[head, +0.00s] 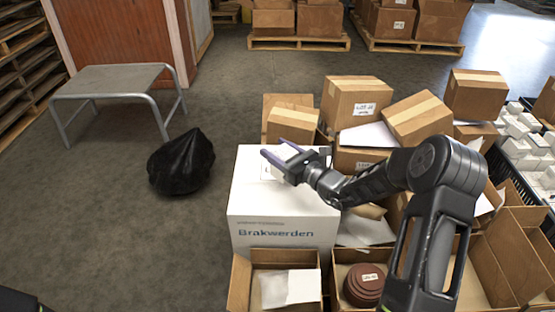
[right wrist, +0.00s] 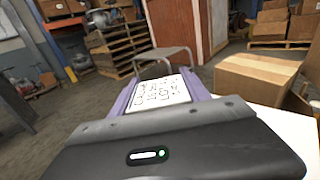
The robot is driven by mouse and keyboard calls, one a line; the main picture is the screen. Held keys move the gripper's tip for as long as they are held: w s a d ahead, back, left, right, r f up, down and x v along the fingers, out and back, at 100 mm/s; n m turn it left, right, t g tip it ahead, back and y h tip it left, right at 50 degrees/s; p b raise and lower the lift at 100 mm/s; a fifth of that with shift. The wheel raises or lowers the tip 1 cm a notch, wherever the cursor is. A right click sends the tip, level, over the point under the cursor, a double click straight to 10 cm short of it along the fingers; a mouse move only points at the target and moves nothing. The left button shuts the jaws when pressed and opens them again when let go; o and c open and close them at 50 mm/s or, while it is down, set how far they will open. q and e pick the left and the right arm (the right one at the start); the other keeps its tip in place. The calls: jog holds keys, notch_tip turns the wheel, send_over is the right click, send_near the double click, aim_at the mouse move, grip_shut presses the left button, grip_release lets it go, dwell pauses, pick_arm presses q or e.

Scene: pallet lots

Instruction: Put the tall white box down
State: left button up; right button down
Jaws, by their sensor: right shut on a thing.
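My right gripper (head: 276,158) is over the top of a large white carton printed "Brakwerden" (head: 284,222). Its purple fingers are shut on a white box with dark handwriting on the face (right wrist: 160,92), which I take as the tall white box. In the head view the held box blends with the white carton top behind it, so its full height and whether it touches the carton cannot be told. The carton's white top also shows at the right of the right wrist view (right wrist: 291,128). My left gripper is not in view.
Brown cartons (head: 357,97) crowd behind and right of the white carton. Open boxes (head: 240,284) stand in front. A black bag (head: 181,161) and a grey metal table (head: 110,80) stand left. A crate of small white boxes (head: 525,143) is far right.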

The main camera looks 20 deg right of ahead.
jog(key=shift+f+b, duration=0.45)
jog(key=shift+f, duration=1.05)
jog(key=shift+f, duration=0.15)
jog(key=c, duration=0.5)
grip_release()
jog(key=shift+f, duration=0.1)
